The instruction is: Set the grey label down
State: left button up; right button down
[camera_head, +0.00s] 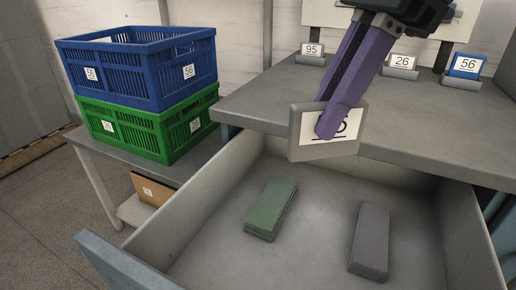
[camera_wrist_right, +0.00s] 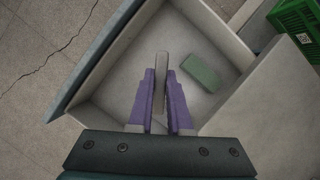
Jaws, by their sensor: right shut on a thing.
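The grey label (camera_head: 309,146) is a flat plate with a white face and a partly hidden number, tilted a little. My right gripper (camera_head: 332,122), with purple fingers, is shut on it and holds it up over the back edge of the open drawer. In the right wrist view the label (camera_wrist_right: 161,68) shows edge-on between the two purple fingertips. My left gripper is in neither view.
The open drawer (camera_head: 190,215) holds a green block (camera_head: 270,208) and a grey block (camera_head: 370,241). Labels 95 (camera_head: 311,52), 26 (camera_head: 402,65) and blue 56 (camera_head: 466,68) stand on the grey worktop (camera_head: 270,85). A blue crate (camera_head: 130,70) sits on a green crate (camera_head: 150,130) at left.

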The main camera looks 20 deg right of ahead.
jog(key=w+d+f+m+t+h+b, duration=0.1)
jog(key=d+f+m+t+b, duration=0.15)
jog(key=f+m+b, duration=0.35)
jog(key=m+b, duration=0.1)
jog(key=b, duration=0.2)
send_over(313, 266)
notch_tip(313, 266, down, 15)
notch_tip(313, 266, down, 4)
jog(key=shift+s+a+f+b, duration=0.1)
jog(key=shift+f+b, duration=0.05)
jog(key=shift+b, duration=0.3)
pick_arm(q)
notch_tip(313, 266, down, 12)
pick_arm(e)
jog(key=c, duration=0.8)
grip_release()
jog(key=shift+c, duration=0.2)
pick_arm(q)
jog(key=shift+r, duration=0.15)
